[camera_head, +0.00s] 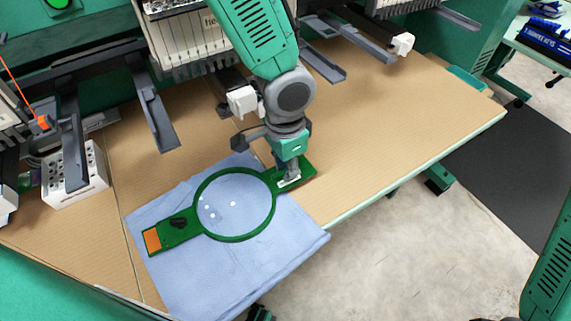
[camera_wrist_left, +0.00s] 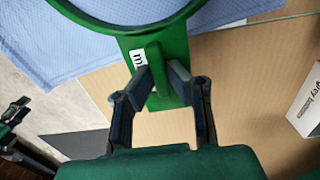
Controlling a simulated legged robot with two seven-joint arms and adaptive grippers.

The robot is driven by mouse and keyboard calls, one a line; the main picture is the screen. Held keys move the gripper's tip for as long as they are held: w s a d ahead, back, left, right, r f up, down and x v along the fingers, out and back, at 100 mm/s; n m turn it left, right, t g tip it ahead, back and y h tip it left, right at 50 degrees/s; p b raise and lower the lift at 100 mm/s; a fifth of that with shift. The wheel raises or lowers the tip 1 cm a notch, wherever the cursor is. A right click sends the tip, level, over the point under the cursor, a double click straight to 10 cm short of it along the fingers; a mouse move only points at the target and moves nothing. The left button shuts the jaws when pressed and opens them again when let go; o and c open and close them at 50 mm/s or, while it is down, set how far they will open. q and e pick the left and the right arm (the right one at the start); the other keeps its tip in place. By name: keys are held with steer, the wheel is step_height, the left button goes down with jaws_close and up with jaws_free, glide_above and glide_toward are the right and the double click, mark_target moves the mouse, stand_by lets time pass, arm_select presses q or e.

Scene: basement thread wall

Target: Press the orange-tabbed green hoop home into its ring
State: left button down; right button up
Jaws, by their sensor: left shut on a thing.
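The green hoop (camera_head: 235,239) lies over a light blue cloth (camera_head: 285,262) on the tan table. Its orange tab (camera_head: 152,240) is at the left end, with a small black part (camera_head: 180,222) beside it. My left gripper (camera_head: 289,181) is at the plain right-hand tab, which has a white label. In the left wrist view its fingers (camera_wrist_left: 162,84) are shut on that tab, and the hoop (camera_wrist_left: 115,27) curves away at the top. Cloth with a few white spots shows inside the hoop. I cannot make out a separate ring beneath, nor how the hoop is seated.
Embroidery machine heads and grey arms (camera_head: 160,120) line the back. A white block with holes (camera_head: 75,178) stands at the left. The tan table (camera_head: 400,125) is clear to the right, up to its front edge. Beyond lies concrete floor with a dark mat (camera_head: 525,165).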

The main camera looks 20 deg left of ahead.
arm_select(q)
steer(key=shift+f, duration=0.4)
stand_by(1.3)
steer(key=c, duration=1.5)
jaws_free()
steer(key=shift+o, duration=0.2)
steer(key=shift+r, duration=0.1)
step_height(320, 180, up, 12)
